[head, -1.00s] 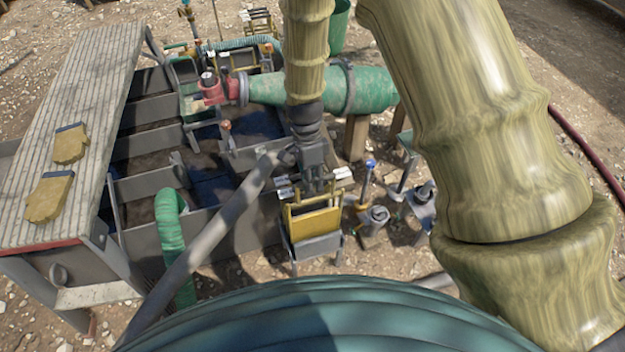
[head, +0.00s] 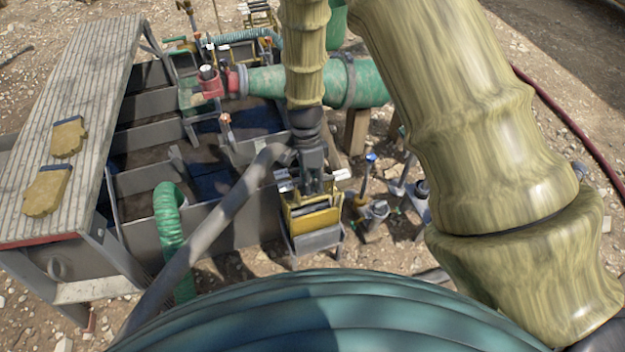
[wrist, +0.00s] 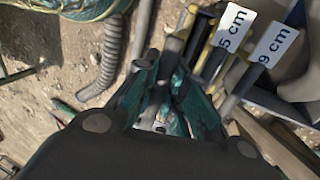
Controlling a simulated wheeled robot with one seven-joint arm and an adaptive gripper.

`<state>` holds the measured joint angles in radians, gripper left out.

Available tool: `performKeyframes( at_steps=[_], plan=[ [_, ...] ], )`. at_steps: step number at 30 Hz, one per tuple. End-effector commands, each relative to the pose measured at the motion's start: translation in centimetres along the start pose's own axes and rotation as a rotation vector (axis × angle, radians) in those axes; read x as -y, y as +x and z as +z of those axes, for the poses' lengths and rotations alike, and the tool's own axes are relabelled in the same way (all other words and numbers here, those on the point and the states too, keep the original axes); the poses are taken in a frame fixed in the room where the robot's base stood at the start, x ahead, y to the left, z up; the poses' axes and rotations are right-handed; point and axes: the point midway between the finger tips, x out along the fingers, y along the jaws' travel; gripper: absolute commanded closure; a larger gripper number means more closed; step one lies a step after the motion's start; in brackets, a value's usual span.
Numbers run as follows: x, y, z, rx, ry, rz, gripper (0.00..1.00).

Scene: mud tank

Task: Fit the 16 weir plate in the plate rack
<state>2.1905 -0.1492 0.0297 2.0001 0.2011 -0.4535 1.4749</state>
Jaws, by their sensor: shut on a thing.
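My gripper (head: 312,188) points down over the plate rack (head: 343,243), in the middle of the head view. In the wrist view my teal fingers (wrist: 165,90) are close together. Beside them stand two white tags, one ending in "5 cm" (wrist: 235,32) and one in "9 cm" (wrist: 272,55).
The grey mud tank (head: 225,232) lies left of the rack, with a grey pipe (head: 205,245) slanting past it. A green ribbed hose (head: 168,225) hangs over its wall. Gloves (head: 68,138) lie on the walkway. Small valve-like fittings (head: 376,210) stand right of the rack.

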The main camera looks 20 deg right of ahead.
Motion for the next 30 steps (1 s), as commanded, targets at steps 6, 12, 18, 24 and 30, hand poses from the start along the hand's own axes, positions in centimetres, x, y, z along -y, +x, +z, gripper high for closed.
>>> performKeyframes(
  at_steps=[6,12,18,24,30],
  plan=[
    [0.3,1.1,0.0,0.000,0.000,0.000,1.00],
    [0.5,1.6,0.0,0.000,-0.001,-0.001,1.00],
    [0.5,1.6,0.0,0.000,0.000,-0.001,1.00],
    [0.5,1.7,0.0,-0.001,0.000,-0.001,1.00],
    [0.6,2.1,0.0,-0.001,0.000,-0.001,1.00]
  ],
)
